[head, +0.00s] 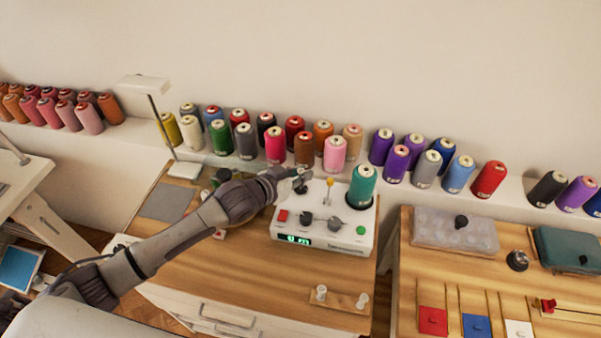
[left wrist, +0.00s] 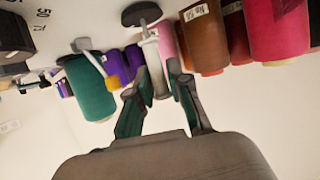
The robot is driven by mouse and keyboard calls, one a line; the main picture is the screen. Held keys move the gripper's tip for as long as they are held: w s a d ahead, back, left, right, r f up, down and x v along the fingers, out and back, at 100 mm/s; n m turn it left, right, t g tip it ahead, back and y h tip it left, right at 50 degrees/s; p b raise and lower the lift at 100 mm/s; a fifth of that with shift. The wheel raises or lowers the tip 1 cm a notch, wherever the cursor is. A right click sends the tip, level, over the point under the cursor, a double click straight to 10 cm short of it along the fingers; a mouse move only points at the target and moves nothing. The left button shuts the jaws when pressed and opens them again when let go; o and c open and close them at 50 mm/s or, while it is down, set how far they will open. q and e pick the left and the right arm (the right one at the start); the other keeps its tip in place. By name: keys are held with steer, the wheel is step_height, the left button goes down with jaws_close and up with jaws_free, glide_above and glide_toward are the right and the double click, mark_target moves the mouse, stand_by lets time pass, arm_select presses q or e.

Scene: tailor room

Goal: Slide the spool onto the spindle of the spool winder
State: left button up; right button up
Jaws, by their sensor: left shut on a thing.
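The white spool winder (head: 283,235) stands on the wooden table, with a red button, a green display and a teal thread cone (head: 361,186) at its back right. My left gripper (head: 300,180) is above its back left part. In the left wrist view my left gripper (left wrist: 158,90) is shut on a small white spool (left wrist: 151,54). A dark round disc (left wrist: 142,13) lies in line with the spool's far end. Whether the spindle is inside the spool I cannot tell. My right gripper is not in view.
Rows of thread cones (head: 305,149) line the shelf behind the winder. A white lamp (head: 160,118) stands at the left. Another table (head: 405,265) with boxes is at the right.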

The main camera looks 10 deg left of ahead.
arm_select(q)
steer(key=shift+f+b, duration=0.35)
steer(key=shift+f, duration=0.35)
steer(key=o, duration=0.7)
steer(key=shift+o, duration=0.2)
steer(key=v, duration=1.2)
